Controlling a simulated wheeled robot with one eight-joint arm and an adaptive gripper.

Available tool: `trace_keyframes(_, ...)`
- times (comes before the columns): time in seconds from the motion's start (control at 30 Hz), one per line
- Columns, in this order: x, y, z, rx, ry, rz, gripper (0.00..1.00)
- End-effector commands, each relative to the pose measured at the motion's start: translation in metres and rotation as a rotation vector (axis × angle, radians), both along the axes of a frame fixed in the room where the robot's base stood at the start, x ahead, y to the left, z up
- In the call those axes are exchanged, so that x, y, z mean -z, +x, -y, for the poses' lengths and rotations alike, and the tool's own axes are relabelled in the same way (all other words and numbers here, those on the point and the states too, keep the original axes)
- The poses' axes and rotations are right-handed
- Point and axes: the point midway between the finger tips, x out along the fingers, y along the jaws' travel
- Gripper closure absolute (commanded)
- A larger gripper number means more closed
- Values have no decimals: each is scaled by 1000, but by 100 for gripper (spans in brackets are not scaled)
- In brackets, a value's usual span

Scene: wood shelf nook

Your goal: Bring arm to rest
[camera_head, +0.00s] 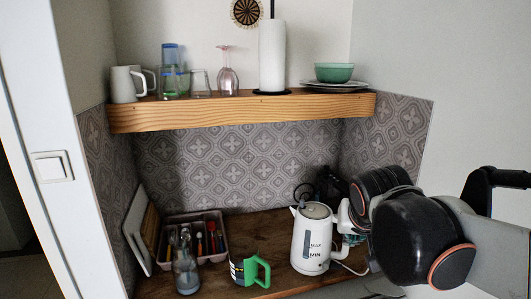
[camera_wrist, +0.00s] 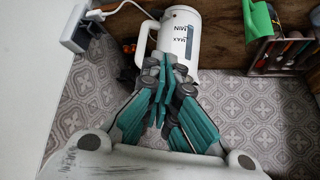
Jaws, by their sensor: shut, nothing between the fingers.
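My arm (camera_head: 415,235) reaches in from the right in the head view, its dark joints in front of the right end of the counter. My gripper (camera_wrist: 160,72) shows in the wrist view with its teal-padded fingers shut together and nothing between them. In the head view its teal and white parts show only partly, just right of the white kettle (camera_head: 312,240). The kettle stands upright on the wooden counter (camera_head: 220,282). In the wrist view the kettle (camera_wrist: 183,38) appears just beyond the fingertips; I cannot tell whether they touch.
A wooden shelf (camera_head: 240,112) above holds glasses, a paper towel roll (camera_head: 272,57) and a green bowl (camera_head: 334,72). A green-handled mug (camera_head: 244,268) and a cutlery tray (camera_head: 221,257) stand left of the kettle. A dark object (camera_head: 330,185) sits behind it.

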Motion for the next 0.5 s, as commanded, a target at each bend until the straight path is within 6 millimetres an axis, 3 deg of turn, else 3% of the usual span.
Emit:
trace_keyframes(0.03, 12, -20, 3, -15, 0, -7, 100)
trace_keyframes(0.3, 62, -109, 8, -124, -8, -39, 100)
trace_keyframes(0.5, 95, -151, 6, -187, -13, -50, 100)
